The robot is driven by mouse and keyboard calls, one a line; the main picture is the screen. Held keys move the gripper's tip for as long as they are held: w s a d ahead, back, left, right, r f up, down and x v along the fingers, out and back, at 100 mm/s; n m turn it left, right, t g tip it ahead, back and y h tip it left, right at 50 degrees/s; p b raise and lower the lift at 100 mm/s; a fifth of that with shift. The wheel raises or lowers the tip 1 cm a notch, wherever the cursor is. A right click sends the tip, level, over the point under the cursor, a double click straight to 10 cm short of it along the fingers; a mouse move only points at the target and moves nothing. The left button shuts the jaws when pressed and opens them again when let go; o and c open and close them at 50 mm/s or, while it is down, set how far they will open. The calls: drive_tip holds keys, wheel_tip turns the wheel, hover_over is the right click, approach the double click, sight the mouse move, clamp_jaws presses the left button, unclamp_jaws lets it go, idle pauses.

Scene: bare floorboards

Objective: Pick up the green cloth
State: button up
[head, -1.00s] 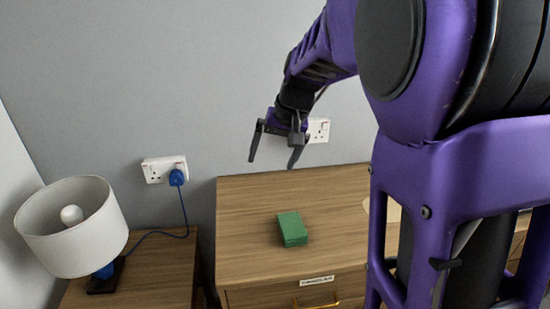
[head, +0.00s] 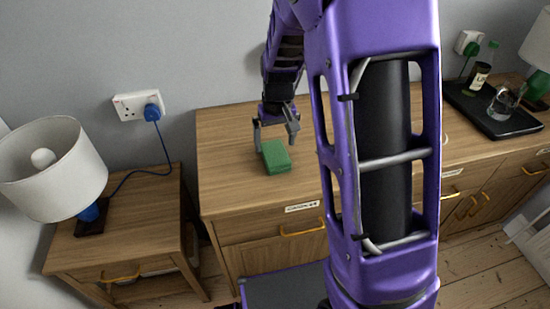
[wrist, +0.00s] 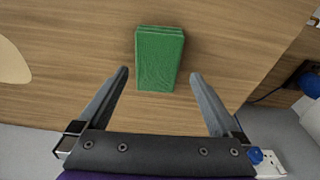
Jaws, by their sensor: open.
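The green cloth (head: 275,157) is a small folded block lying on top of the wooden cabinet. In the wrist view the cloth (wrist: 160,58) lies just beyond my fingertips, about midway between them. My gripper (head: 275,132) is open, with its fingers pointing down close behind the cloth in the head view. In the wrist view my gripper (wrist: 160,78) has its fingers spread wider than the cloth, with nothing held between them. I cannot tell how high the fingertips are above the cabinet top.
The cabinet top (head: 225,150) is clear around the cloth. A white lamp (head: 55,165) stands on a lower bedside table (head: 130,225) at left. A black tray (head: 495,115) with a bottle and glass is at right. A pale object (wrist: 10,65) shows at the wrist view's left edge.

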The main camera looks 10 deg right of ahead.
sight(275, 153)
drive_tip(key=shift+w+d+f+b, duration=0.1)
drive_tip(key=shift+w+f+b, duration=0.1)
drive_tip(key=shift+f, duration=0.7)
drive_tip(key=shift+w+f+b, duration=0.15)
drive_tip(key=shift+f+b, duration=0.05)
drive_tip(key=shift+f, duration=0.7)
drive_tip(key=shift+w+d+f+b, duration=0.1)
drive_tip(key=shift+w+f+b, duration=0.1)
drive_tip(key=shift+f, duration=0.7)
drive_tip(key=shift+c, duration=0.3)
drive_tip(key=c, duration=1.1)
wheel_tip(275, 153, up, 10)
drive_tip(key=p, duration=0.2)
drive_tip(key=o, duration=0.8)
drive_tip(key=c, duration=0.6)
drive_tip(key=shift+c, duration=0.2)
